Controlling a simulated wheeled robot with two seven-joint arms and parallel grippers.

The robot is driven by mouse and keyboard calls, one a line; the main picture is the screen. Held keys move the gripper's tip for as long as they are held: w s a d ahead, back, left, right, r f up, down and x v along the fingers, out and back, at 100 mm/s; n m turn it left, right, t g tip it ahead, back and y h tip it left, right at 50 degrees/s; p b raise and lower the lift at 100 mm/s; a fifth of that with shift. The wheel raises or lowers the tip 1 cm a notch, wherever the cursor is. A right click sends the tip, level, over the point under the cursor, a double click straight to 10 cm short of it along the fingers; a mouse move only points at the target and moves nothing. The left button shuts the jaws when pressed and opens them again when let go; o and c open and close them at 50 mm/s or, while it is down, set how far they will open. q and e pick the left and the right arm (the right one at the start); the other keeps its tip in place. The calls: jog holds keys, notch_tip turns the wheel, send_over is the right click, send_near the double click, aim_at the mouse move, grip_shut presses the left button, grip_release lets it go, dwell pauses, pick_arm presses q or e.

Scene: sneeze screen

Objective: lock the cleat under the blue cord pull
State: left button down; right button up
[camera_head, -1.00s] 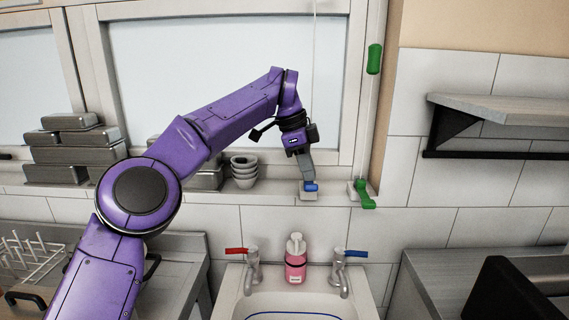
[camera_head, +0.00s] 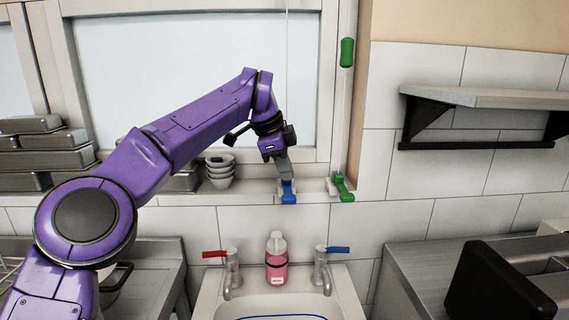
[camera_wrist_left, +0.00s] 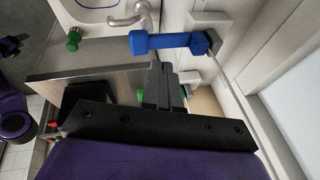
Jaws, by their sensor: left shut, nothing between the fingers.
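The blue cleat (camera_head: 288,194) sits on the window sill behind the sink. Its blue lever (camera_wrist_left: 170,42) shows in the left wrist view, running sideways just past the fingertips. In the head view it points down and out from the sill. My left gripper (camera_head: 286,178) is right above the cleat, fingers down and shut with nothing between them. The fingers (camera_wrist_left: 160,72) look very close to the lever; I cannot tell whether they touch it. A thin white cord (camera_head: 287,60) runs up above the cleat. The blue cord pull does not show.
A green cleat (camera_head: 342,189) is close on the right, below a green cord pull (camera_head: 347,52). Stacked bowls (camera_head: 220,172) stand left on the sill. Below are the sink, two taps and a pink soap bottle (camera_head: 277,262). A shelf (camera_head: 485,97) is at right.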

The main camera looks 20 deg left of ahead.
aim_at(284, 194)
pick_arm(q)
jog(key=shift+w+a+r+p, duration=0.1)
jog(key=shift+w+r+p, duration=0.1)
jog(key=shift+p, duration=0.2)
jog(key=shift+w+f, duration=0.1)
jog(key=s+r+p, duration=0.2)
jog(key=s+r, duration=0.4)
jog(key=r, duration=0.5)
jog(key=shift+s+a+r, duration=0.15)
jog(key=shift+a+r, duration=0.25)
jog(key=shift+a, duration=0.1)
